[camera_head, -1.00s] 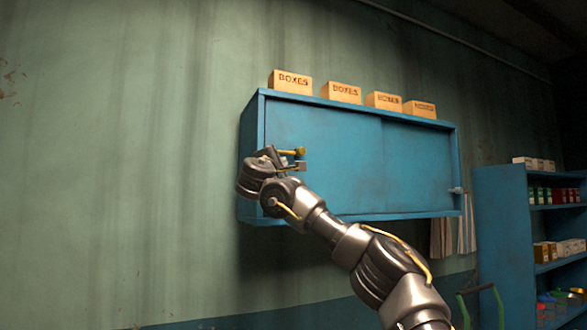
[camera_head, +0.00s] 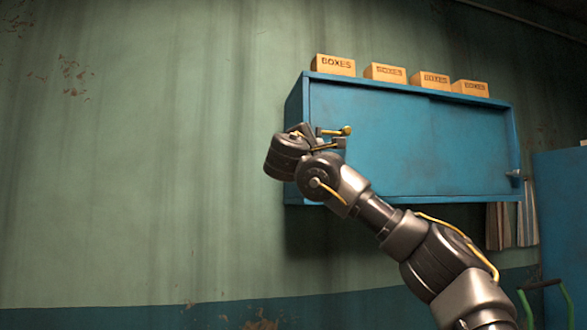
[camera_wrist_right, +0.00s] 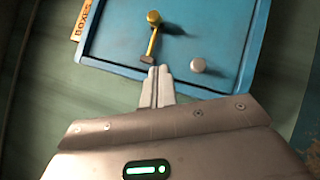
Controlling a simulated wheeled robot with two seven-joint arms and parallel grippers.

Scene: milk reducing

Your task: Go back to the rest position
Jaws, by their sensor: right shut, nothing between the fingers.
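My right gripper (camera_head: 335,137) is raised in front of the left end of the blue wall cabinet (camera_head: 400,145), its arm coming up from the lower right. In the right wrist view the two fingers of my right gripper (camera_wrist_right: 158,76) are pressed together with nothing between them. Whether the fingers touch the cabinet cannot be told. The cabinet doors look shut. My left gripper is not in view.
Several cardboard boxes (camera_head: 335,65) stand on top of the cabinet. A blue shelf unit (camera_head: 562,215) is at the right edge, with green curved handles (camera_head: 545,285) below it. Papers (camera_head: 498,226) hang under the cabinet's right end. The green wall on the left is clear.

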